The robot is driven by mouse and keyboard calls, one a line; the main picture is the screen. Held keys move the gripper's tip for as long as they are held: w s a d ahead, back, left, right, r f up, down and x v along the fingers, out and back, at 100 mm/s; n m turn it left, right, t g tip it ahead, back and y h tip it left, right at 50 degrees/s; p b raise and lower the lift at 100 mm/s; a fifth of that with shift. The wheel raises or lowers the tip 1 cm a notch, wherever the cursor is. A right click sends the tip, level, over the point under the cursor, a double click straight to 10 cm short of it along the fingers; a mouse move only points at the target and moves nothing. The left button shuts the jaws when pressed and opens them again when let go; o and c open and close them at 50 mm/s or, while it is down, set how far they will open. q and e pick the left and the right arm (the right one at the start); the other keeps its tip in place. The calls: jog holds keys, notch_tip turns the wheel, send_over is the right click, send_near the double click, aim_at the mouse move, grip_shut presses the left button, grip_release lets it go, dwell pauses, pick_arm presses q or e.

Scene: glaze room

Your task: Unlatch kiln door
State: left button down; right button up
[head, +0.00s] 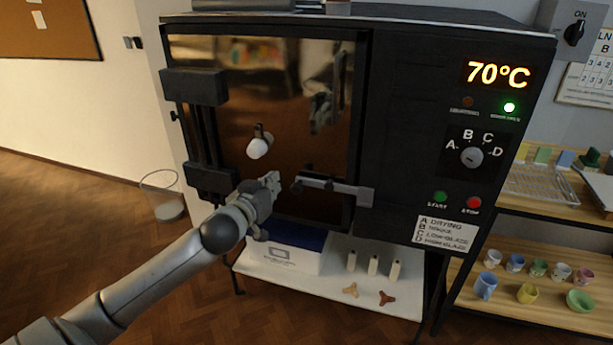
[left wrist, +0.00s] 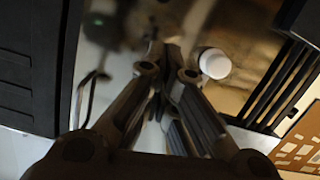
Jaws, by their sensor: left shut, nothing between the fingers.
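The dark kiln (head: 410,110) fills the middle of the head view. Its door (head: 300,90) has a brown, reflective panel in a black frame and looks closed. A metal latch bar (head: 345,188) with a dark left end lies nearly level across the door's lower right edge, reaching onto the kiln body. My left gripper (head: 275,181) is shut and empty just left of the bar's dark end; contact is unclear. In the left wrist view its fingers (left wrist: 172,72) are together, beside a white round plug (left wrist: 214,63). The plug also shows on the door in the head view (head: 258,147).
Heavy black hinge blocks (head: 195,87) are on the door's left side. A white lower shelf (head: 335,290) holds a blue-and-white box (head: 292,250) and small posts. A wooden rack (head: 540,290) with cups stands at right. A wire basket (head: 162,195) stands on the floor at left.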

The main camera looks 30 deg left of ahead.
pick_arm(q)
jog(key=w+a+f+p, duration=0.1)
jog(key=w+f, duration=0.4)
jog(key=w, duration=0.5)
jog(key=shift+a+p, duration=0.2)
jog(key=shift+p, duration=0.2)
dwell(0.4)
jog(key=shift+d+f, duration=0.1)
